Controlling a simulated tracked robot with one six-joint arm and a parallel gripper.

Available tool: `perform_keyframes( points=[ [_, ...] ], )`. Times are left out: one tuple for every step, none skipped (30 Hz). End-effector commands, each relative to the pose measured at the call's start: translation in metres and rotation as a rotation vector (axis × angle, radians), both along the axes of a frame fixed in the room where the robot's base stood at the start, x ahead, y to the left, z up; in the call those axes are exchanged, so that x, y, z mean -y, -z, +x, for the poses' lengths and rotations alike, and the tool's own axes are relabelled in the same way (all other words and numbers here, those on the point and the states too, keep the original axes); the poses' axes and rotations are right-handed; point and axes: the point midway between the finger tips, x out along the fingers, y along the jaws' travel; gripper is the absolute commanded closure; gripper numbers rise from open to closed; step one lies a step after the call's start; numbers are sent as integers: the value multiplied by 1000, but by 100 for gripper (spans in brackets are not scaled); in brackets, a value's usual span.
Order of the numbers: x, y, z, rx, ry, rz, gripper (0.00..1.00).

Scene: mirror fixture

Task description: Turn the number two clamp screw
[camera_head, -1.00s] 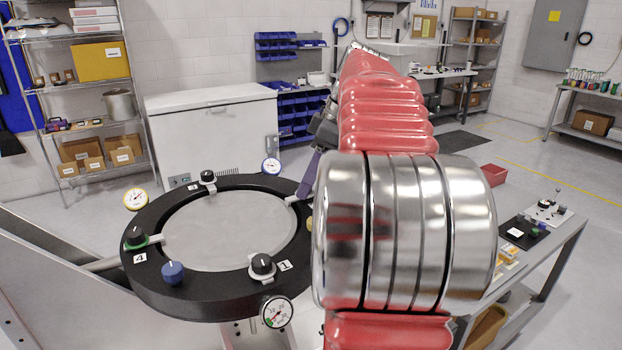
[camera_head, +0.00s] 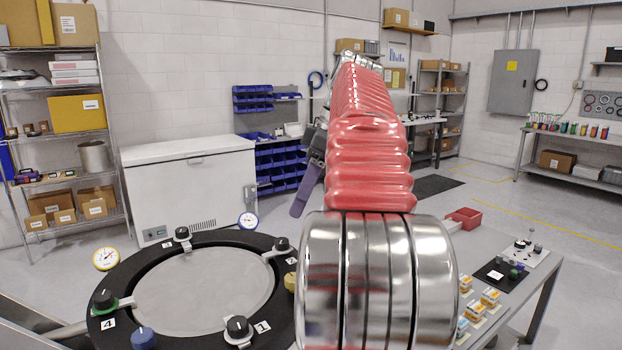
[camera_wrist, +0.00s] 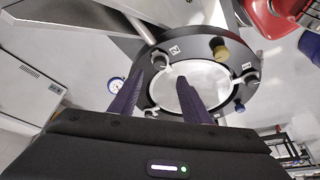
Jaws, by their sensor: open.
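The mirror fixture is a black ring (camera_head: 215,240) around a pale round disc (camera_head: 205,290). The number two clamp screw (camera_head: 283,244) is a black knob on the ring's far right, with its "2" label beside it.
Other black clamp screws stand around the ring, at label 1 (camera_head: 238,327) and label 4 (camera_head: 104,299). A blue-rimmed gauge (camera_head: 248,220) is close to screw two. A yellow knob (camera_head: 290,282) sits on the right rim. A white chest freezer (camera_head: 190,190) stands behind.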

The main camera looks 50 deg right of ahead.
Motion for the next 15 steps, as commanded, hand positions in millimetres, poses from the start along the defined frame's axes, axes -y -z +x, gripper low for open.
perform_keyframes(
  points=[
    [3,-6,-2,1,2,-1,57],
    [3,-9,-3,0,1,0,57],
    [4,-13,-5,1,2,-1,57],
    [4,-16,-6,0,1,0,57],
    [5,-19,-7,0,1,0,57],
    [6,-23,-8,0,1,0,57],
    [6,-26,-9,0,1,0,57],
    [7,-28,-10,0,1,0,57],
    [7,-31,-11,1,1,0,57],
    [8,-33,-12,1,1,0,57],
    [8,-34,-13,1,1,1,57],
    [8,-36,-13,0,1,0,57],
    [8,-37,-14,0,1,0,57],
    [8,-38,-14,0,1,0,57],
    [8,-39,-15,0,1,0,57]
  ],
)
